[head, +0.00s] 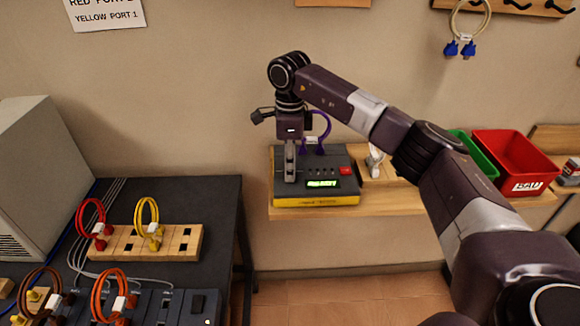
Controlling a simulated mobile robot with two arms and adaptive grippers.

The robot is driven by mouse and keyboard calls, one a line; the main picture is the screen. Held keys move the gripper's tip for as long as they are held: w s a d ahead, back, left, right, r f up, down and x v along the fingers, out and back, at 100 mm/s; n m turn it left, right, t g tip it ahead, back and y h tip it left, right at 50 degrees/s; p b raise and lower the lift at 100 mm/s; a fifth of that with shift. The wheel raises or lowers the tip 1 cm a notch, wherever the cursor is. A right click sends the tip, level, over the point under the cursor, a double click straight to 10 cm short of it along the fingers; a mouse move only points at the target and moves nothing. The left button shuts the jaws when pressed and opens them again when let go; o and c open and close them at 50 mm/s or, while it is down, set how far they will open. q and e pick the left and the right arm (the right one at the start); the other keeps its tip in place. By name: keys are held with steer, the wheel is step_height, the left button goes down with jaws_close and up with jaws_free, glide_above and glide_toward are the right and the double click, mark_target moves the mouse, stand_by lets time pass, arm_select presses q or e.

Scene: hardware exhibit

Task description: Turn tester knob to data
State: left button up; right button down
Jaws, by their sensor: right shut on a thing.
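The tester (318,200) is a dark grey box with a yellow front edge, on a wooden wall shelf. Its small screen (322,184) is lit green, but I cannot read the text clearly. A red button (346,171) sits on its right side. My right gripper (290,178) points down at the left part of the tester's top, with its fingers shut on what is there. The fingers hide the knob, so I cannot see its setting. A purple cable (320,130) loops up from the back of the tester, just behind the gripper. My left gripper is not in view.
Right of the tester on the wooden shelf (400,208) are a white connector (375,162), a green bin (480,155) and a red bin (515,160). A dark table (215,215) at left holds red and yellow cables on a wooden block (185,243).

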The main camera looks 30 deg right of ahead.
steer(key=m, duration=0.4)
steer(key=shift+r+m, duration=0.15)
steer(key=shift+m, duration=0.25)
steer(key=m+p, duration=0.1)
steer(key=m, duration=0.8)
steer(key=shift+w+m, duration=0.1)
steer(key=shift+m, duration=0.3)
steer(key=m+p, duration=0.1)
steer(key=m, duration=0.3)
steer(key=shift+m, duration=0.4)
steer(key=c, duration=1.9)
jaws_free()
steer(key=shift+o, duration=1.2)
